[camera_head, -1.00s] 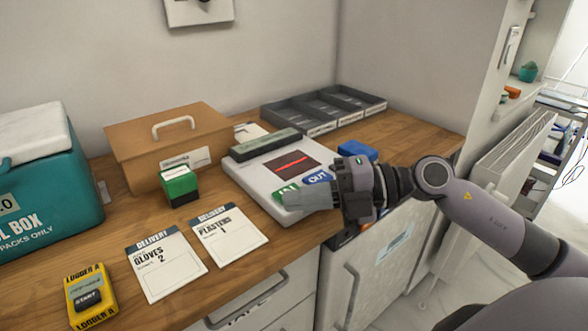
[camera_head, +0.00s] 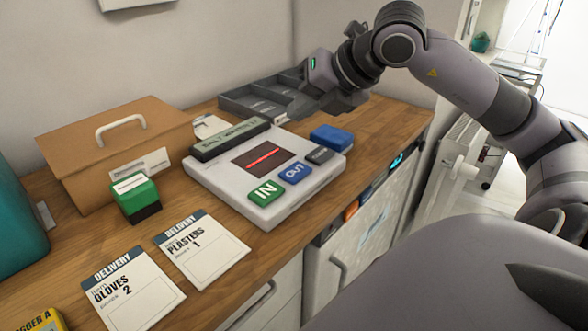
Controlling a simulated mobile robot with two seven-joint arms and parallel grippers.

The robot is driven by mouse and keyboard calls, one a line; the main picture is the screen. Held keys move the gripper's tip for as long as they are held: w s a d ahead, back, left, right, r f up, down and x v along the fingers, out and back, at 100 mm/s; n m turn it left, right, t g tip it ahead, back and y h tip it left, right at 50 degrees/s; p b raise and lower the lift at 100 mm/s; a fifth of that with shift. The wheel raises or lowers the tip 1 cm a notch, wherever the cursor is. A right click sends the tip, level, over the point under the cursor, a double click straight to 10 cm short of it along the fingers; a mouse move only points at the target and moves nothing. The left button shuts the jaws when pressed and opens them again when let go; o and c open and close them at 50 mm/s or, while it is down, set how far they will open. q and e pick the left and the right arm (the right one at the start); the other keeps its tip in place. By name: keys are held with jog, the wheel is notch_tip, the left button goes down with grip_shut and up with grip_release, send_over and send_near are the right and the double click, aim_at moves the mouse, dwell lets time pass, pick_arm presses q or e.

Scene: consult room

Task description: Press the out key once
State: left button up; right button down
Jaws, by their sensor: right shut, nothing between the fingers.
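The blue OUT key (camera_head: 295,173) sits on the front edge of a white scanner unit (camera_head: 222,190) on the wooden counter. It is between the green IN key (camera_head: 265,193) and a dark grey key (camera_head: 320,156). All three keys are uncovered. The unit has a dark window with a red line (camera_head: 264,156) and a dark display bar (camera_head: 230,139) with pale text, not clearly legible. My right gripper (camera_head: 298,110) is shut and empty, raised above and behind the unit, apart from the keys. My left gripper is not in view.
A blue block (camera_head: 331,138) stands beside the unit's right corner, and a grey compartment tray (camera_head: 250,102) is behind. A cardboard box (camera_head: 85,160), a green stamp (camera_head: 136,197) and two delivery cards (camera_head: 203,250) (camera_head: 133,290) lie left. The counter's front edge is close to the unit.

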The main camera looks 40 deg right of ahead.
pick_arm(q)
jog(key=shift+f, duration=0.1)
pick_arm(e)
jog(key=shift+f, duration=0.1)
jog(key=b, duration=0.7)
send_over(300, 172)
notch_tip(300, 172, down, 8)
jog(key=shift+r, duration=0.2)
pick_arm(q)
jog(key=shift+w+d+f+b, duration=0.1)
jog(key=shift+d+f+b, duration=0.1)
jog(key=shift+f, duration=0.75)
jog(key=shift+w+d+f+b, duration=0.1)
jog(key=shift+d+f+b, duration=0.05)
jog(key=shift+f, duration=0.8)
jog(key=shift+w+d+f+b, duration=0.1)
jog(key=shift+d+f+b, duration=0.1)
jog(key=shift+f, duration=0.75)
pick_arm(e)
jog(key=shift+f, duration=0.55)
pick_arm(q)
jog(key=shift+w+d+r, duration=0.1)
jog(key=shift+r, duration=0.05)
pick_arm(e)
jog(key=shift+f+b, duration=0.45)
jog(key=shift+b, duration=0.1)
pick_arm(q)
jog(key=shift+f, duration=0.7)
